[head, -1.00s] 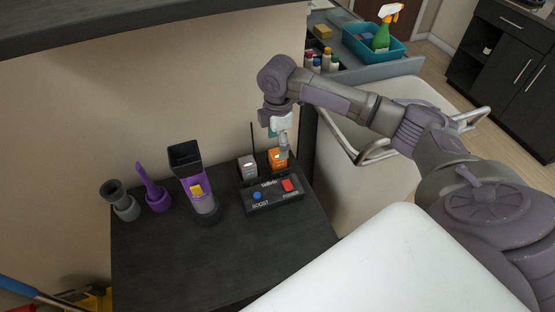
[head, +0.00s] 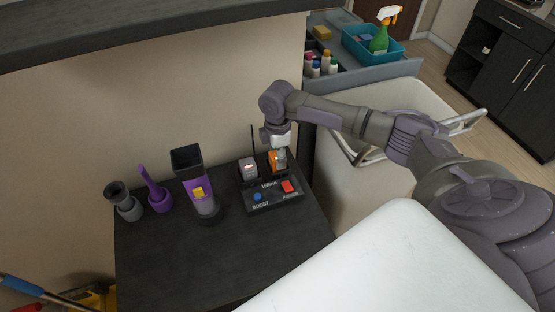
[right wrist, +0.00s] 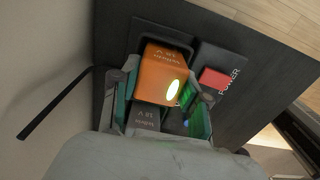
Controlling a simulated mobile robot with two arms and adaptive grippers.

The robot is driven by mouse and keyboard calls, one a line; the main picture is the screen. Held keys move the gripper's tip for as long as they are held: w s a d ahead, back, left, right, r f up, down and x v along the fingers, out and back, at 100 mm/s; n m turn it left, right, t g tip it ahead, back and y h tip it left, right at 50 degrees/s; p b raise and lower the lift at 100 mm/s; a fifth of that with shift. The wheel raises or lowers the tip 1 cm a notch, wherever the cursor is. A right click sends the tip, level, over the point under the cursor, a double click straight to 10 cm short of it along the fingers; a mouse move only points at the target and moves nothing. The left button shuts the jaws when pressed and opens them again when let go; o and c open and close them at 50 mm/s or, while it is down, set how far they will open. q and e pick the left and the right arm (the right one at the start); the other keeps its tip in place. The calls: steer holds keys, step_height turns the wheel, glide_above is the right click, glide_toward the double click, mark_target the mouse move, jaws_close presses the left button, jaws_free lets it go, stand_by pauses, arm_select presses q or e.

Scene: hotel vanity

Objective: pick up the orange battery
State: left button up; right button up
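The orange battery (head: 273,161) stands upright in the right slot of a black charger (head: 262,206) on the dark cabinet top. In the right wrist view the orange battery (right wrist: 166,72) fills the middle, with a bright light on its side. My right gripper (head: 280,160) is down at the battery, partly covering it in the head view. In the right wrist view its teal-padded fingers (right wrist: 163,95) are apart, one on each side of the battery; firm contact does not show. A grey battery (head: 248,167) stands in the left slot. My left gripper is not in view.
A purple and grey vacuum (head: 197,190) and two attachments, one purple (head: 158,196) and one grey (head: 127,206), stand left of the charger. A thin black antenna rises behind the charger. The cabinet's front top (head: 220,255) is clear. A white bin with a metal handle stands to the right.

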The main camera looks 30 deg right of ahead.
jaws_close()
steer(key=shift+r, duration=0.45)
steer(key=r+b, duration=0.2)
steer(key=r, duration=0.1)
steer(key=shift+s+d+r, duration=0.1)
steer(key=shift+d+r, duration=0.1)
steer(key=shift+d, duration=0.15)
steer(key=s+d+r+b, duration=0.2)
steer(key=s+d+r, duration=0.4)
steer(key=d, duration=0.3)
steer(key=shift+r+b, duration=0.35)
steer(key=s+a+m, duration=0.4)
steer(key=a+m, duration=0.3)
steer(key=a, duration=0.4)
steer(key=s+a+m+b, duration=0.1)
steer(key=s+a+m, duration=0.3)
steer(key=a+m, duration=0.4)
steer(key=a+f, duration=0.1)
steer(key=a, duration=0.3)
steer(key=shift+s, duration=0.3)
